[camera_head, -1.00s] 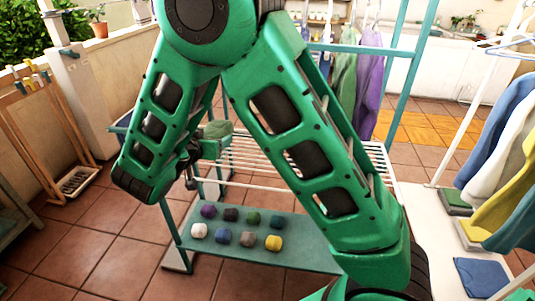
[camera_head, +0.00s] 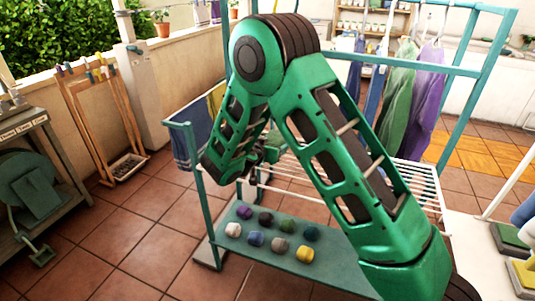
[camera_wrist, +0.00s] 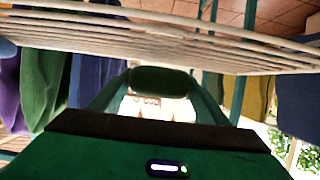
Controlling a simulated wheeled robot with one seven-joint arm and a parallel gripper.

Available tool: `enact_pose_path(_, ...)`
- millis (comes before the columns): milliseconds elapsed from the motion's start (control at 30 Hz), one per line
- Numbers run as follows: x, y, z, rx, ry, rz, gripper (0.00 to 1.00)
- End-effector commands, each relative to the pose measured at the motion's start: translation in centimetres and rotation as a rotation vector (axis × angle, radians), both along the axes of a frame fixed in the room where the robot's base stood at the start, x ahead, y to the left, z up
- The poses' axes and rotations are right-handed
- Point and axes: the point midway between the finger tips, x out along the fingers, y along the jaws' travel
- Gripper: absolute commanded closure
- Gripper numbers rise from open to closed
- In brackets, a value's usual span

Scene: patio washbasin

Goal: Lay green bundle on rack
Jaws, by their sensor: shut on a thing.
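The green bundle (camera_wrist: 165,79) shows in the wrist view as a rounded dark green roll between the fingertips of my gripper (camera_wrist: 163,92). My gripper is shut on it. In the head view my gripper (camera_head: 262,158) is small and partly hidden by my arm, near the left part of the rack. The rack (camera_head: 425,183) has white bars on a teal frame, and my arm covers much of its middle. Its bars also cross the top of the wrist view (camera_wrist: 190,43), where the picture appears upside down. I cannot tell whether the bundle touches the bars.
A teal lower shelf (camera_head: 330,267) under the rack bears several coloured bundles, among them a green one (camera_head: 287,225). Green and purple garments (camera_head: 425,100) hang behind the rack. A wooden stand (camera_head: 105,120) is at the left. Open tiled floor lies front left.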

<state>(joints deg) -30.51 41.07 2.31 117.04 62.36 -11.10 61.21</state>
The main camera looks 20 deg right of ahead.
Motion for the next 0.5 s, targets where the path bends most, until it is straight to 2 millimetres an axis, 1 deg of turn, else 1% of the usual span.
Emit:
enact_pose_path(33, -0.1, 0.0, -0.9, -0.002, 0.004, -0.001, 0.55)
enact_pose_path(100, -0.1, 0.0, -2.0, -0.002, 0.005, 0.000, 0.55)
enact_pose_path(167, -0.1, 0.0, -2.5, -0.001, 0.003, -0.001, 0.55)
enact_pose_path(467, -0.1, 0.0, -2.7, 0.000, 0.001, -0.001, 0.55)
enact_pose_path(500, -0.1, 0.0, -2.7, 0.000, 0.001, -0.001, 0.21)
